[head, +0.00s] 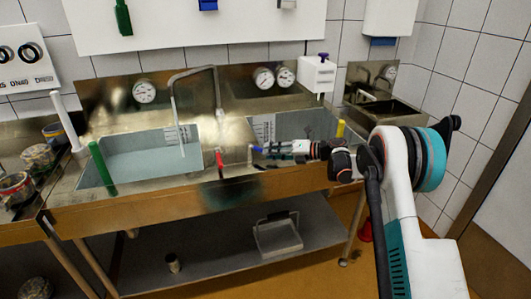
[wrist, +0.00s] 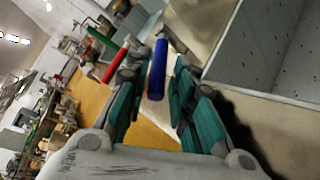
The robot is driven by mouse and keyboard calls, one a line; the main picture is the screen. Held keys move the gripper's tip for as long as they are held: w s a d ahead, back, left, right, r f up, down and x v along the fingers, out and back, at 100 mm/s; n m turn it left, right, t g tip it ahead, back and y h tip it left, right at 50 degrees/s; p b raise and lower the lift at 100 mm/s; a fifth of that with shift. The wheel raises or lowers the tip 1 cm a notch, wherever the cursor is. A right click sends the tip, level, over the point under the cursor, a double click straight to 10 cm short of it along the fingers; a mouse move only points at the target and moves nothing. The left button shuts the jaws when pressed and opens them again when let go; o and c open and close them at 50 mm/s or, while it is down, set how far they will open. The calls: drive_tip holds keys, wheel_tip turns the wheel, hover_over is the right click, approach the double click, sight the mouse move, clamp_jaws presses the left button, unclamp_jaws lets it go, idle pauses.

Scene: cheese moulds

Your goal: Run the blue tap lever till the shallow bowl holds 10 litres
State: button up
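The blue tap lever (wrist: 157,70) stands between the two fingers of my gripper (wrist: 161,62) in the wrist view, with a narrow gap on each side. In the head view my gripper (head: 272,150) reaches left along the sink front, and the lever's blue tip (head: 257,149) shows at its end. The left basin (head: 140,165) holds pale bluish water. The right basin (head: 285,124) has a scale plate on its wall; its bottom is partly hidden in the head view. I cannot tell which basin is the shallow bowl. A bent spout (head: 173,100) points into the left basin.
A red lever (head: 219,162) stands just left of the blue one. A green lever (head: 101,163) is at the left basin and a yellow one (head: 340,128) at the right. Round gauges (head: 264,78) sit on the backsplash. A lower shelf (head: 215,255) holds a tray.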

drive_tip(key=v, duration=0.9)
drive_tip(key=shift+a, duration=0.1)
idle(2.2)
